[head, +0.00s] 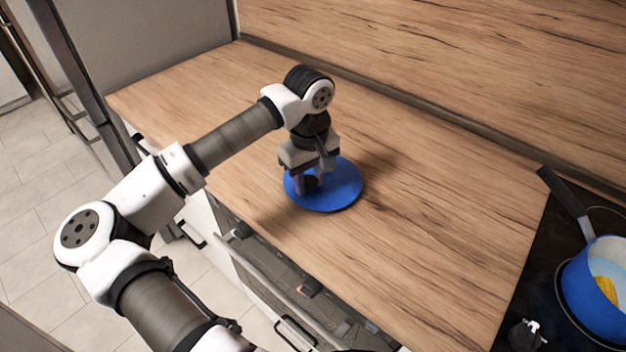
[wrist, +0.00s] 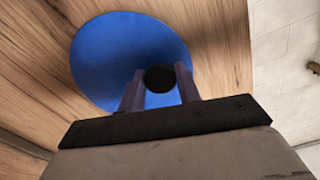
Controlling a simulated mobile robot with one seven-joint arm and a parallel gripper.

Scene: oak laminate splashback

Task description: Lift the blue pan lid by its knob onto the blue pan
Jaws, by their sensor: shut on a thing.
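The blue pan lid (head: 341,187) is a flat blue disc on or just above the wooden counter; I cannot tell whether it touches the wood. It also fills the upper middle of the wrist view (wrist: 110,55). Its dark round knob (wrist: 160,78) sits between my two fingers. My gripper (head: 309,184) points down over the lid and is shut on the knob; it also shows in the wrist view (wrist: 158,92). The blue pan (head: 590,300) stands on the dark hob at the right edge, partly cut off, with something yellow inside.
The pan's dark handle (head: 563,192) points up and left toward the splashback. The counter (head: 430,240) between lid and hob (head: 530,290) is clear. A wooden splashback (head: 450,70) rises behind. An open drawer (head: 290,285) lies below the counter's front edge.

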